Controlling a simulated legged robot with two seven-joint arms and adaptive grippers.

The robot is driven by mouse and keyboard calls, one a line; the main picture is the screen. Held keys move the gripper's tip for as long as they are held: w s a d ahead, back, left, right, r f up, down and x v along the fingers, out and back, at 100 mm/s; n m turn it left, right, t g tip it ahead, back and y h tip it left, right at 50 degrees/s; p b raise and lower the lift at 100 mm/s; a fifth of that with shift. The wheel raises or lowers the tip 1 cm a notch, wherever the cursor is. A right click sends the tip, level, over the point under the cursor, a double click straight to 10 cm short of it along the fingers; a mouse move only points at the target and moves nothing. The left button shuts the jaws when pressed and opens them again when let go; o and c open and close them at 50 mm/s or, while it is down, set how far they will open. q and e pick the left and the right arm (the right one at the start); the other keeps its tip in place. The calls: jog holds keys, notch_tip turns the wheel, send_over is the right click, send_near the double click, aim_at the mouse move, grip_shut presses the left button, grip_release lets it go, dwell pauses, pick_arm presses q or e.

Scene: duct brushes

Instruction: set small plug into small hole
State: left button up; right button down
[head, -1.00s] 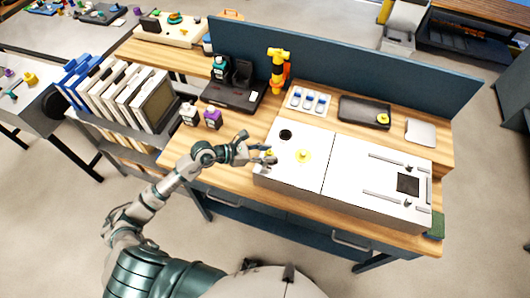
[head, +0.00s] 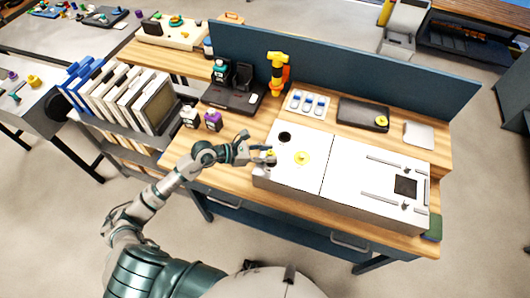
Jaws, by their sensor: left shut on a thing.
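A white box (head: 310,137) stands on the wooden workbench. Its left top panel has an open round black hole (head: 284,137) near the back. A yellow plug (head: 302,157) with a wide flange sits on the same panel, right of my gripper. My left gripper (head: 267,157) is at the left edge of this panel, shut on a small yellow plug (head: 270,152). The fingers cover most of this plug and the panel beneath it. I cannot tell whether the plug is in a hole or above one. My right gripper is out of view.
A black tray with a yellow piece (head: 381,120) and a rack of blue-and-white bottles (head: 308,101) stand behind the box. A purple bottle (head: 213,120) stands left of it. Rails and a dark square (head: 405,186) are on the box's right part.

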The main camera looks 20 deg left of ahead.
pick_arm(q)
jog(key=shift+d, duration=0.35)
jog(key=shift+a, duration=0.15)
jog(key=shift+a, duration=0.4)
jog(key=shift+d+f, duration=0.1)
jog(key=shift+d, duration=0.1)
jog(key=o, duration=0.7)
jog(key=shift+d, duration=0.15)
jog(key=shift+c, duration=0.2)
